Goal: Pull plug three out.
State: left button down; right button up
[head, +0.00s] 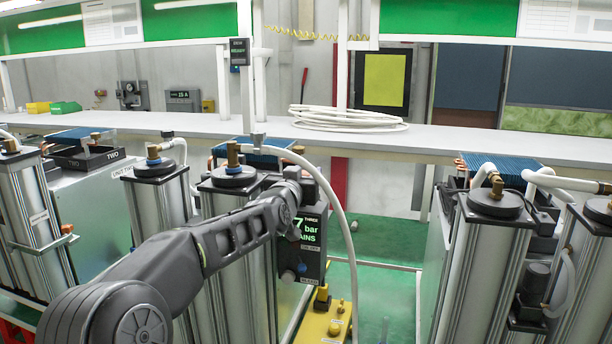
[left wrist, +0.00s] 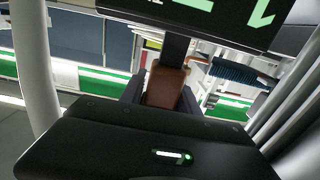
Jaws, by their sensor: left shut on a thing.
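The panel of unit three (head: 308,240) hangs beside a silver column in the middle of the head view, with green digits and the word THREE on its dark face. My left arm reaches across from the lower left, and its gripper (head: 296,190) is at the panel's upper left. In the left wrist view my left gripper (left wrist: 165,100) is shut on a brown block, which I take to be plug three (left wrist: 167,86). A dark piece runs from the block toward the lit display (left wrist: 215,12). The head view hides the plug behind my wrist; I cannot tell how deep it sits. My right gripper is not in view.
A white hose (head: 338,205) curves down close to the right of my wrist. Silver columns (head: 490,260) stand on the right, others on the left. A yellow block (head: 322,322) with fittings is below the panel. A long bench (head: 450,143) crosses behind. Green floor lies open right of the panel.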

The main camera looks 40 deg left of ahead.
pick_arm(q)
jog(key=c, duration=0.8)
grip_release()
jog(key=shift+s+d, duration=0.1)
jog(key=shift+s, duration=0.3)
jog(key=b+v, duration=0.2)
jog(key=v, duration=0.5)
